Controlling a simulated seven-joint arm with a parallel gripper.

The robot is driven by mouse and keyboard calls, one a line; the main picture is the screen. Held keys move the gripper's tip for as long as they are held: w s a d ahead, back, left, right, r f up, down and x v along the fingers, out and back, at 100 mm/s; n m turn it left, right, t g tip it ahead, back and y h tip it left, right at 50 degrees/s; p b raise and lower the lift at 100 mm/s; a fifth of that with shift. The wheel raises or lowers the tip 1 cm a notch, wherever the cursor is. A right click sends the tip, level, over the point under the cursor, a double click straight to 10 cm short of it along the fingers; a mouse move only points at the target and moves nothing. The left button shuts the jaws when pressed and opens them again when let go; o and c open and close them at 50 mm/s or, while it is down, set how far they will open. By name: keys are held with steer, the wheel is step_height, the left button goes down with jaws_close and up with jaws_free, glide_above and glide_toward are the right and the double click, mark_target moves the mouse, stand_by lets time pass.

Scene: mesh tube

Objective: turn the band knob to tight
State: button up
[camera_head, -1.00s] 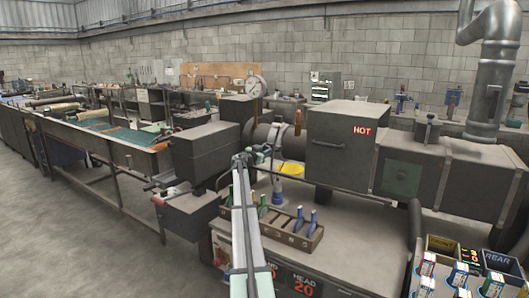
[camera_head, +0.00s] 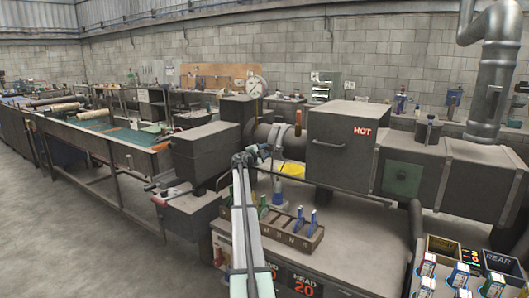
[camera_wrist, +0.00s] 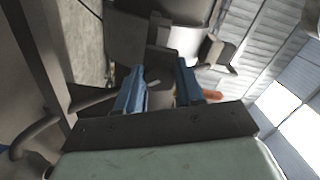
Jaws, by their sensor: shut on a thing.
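My gripper (camera_head: 264,151) is in front of the dark horizontal tube (camera_head: 263,134), just left of the pale band (camera_head: 284,137) around it. In the wrist view my gripper's two blue fingers (camera_wrist: 160,68) point at the tube's curved side. They are shut on a small dark grey piece that looks like the band knob (camera_wrist: 158,50); the fingers hide part of it. How far the knob is turned cannot be told. No tight mark can be made out in either view.
A dark box marked HOT (camera_head: 342,145) stands right of the band. A dark box (camera_head: 205,155) stands to the left. A rack (camera_head: 300,236) with green- and blue-handled tools sits below my gripper. A yellow disc (camera_head: 291,169) lies under the tube.

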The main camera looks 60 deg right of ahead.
steer(key=shift+m, duration=2.2)
steer(key=shift+r, duration=0.1)
steer(key=o, duration=1)
steer(key=shift+o, duration=0.2)
steer(key=shift+a, duration=0.1)
steer(key=a, duration=1.3)
steer(key=shift+a, duration=0.35)
steer(key=shift+s, duration=0.1)
